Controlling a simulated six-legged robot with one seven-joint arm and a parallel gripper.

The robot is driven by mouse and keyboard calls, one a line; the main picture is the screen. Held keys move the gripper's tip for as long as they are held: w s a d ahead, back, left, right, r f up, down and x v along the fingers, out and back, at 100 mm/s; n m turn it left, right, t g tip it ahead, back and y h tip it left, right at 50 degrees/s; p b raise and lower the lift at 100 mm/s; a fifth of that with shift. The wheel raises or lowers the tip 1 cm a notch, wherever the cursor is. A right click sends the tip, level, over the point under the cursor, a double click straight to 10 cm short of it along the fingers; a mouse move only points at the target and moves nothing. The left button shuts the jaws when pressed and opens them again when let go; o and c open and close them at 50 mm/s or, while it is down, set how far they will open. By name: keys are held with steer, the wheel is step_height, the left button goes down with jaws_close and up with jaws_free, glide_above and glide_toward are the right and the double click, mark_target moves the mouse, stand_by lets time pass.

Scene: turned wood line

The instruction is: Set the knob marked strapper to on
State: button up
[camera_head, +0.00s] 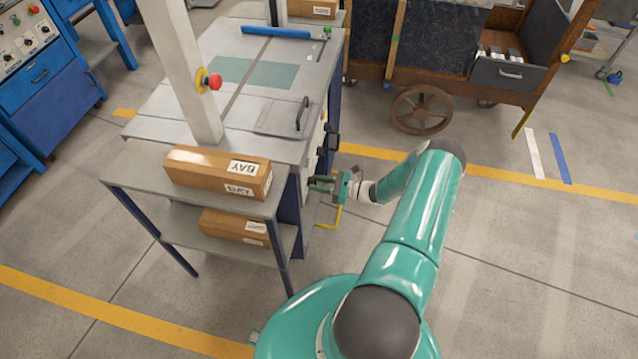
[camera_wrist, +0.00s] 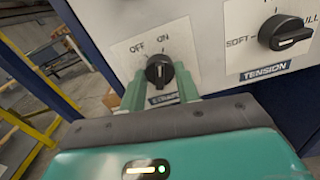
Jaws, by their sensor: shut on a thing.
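The strapper knob (camera_wrist: 159,70) is a small black knob on a white plate marked OFF on the left and ON on the right, in the wrist view. The label below it is partly hidden by my gripper. My gripper (camera_wrist: 160,88) has its two green fingers on either side of the knob and is shut on it. The knob's white pointer line looks close to upright; I cannot tell exactly which mark it meets. In the head view my gripper (camera_head: 322,184) reaches the side of the grey bench, and the knob is hidden there.
A larger black tension knob (camera_wrist: 285,33) sits to the right on the same panel. A red stop button (camera_head: 214,82) is on the post.

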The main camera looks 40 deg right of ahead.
steer(key=shift+m, duration=1.1)
steer(key=o, duration=1)
steer(key=shift+s+d, duration=0.1)
steer(key=v, duration=1.3)
steer(key=shift+s+d, duration=0.2)
steer(key=shift+s, duration=0.05)
